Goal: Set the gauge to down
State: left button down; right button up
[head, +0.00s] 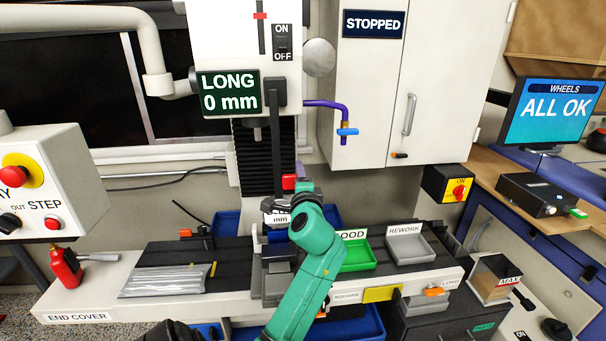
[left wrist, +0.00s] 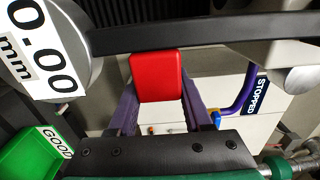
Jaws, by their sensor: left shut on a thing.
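The gauge's dark lever (head: 275,135) hangs from the white machine head, with a red block (head: 289,182) near its lower end. A round dial marked mm (head: 278,216) is just below the block; in the left wrist view the dial (left wrist: 45,45) reads 0-00 mm. In that view the lever (left wrist: 190,35) crosses just beyond the red block (left wrist: 157,76). My left gripper (left wrist: 157,90) is shut on the red block, one purple finger on each side. In the head view my green left arm partly hides the gripper and the dial. My right gripper is not in view.
A green GOOD tray (head: 357,257) and a grey REWORK tray (head: 411,250) sit right of my arm. A clear-wrapped pack (head: 165,282) lies on the bench at left.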

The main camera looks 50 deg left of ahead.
pick_arm(q)
jog(key=shift+s+a+r, duration=0.1)
jog(key=shift+a+r, duration=0.05)
jog(key=shift+r, duration=0.1)
jog(key=shift+c, duration=1.6)
grip_release()
jog(key=shift+a, duration=0.1)
jog(key=shift+a+f, duration=0.25)
jog(key=shift+a, duration=0.1)
jog(key=b+v, duration=0.4)
jog(key=v, duration=1)
jog(key=shift+s+d, duration=0.2)
jog(key=shift+d, duration=0.1)
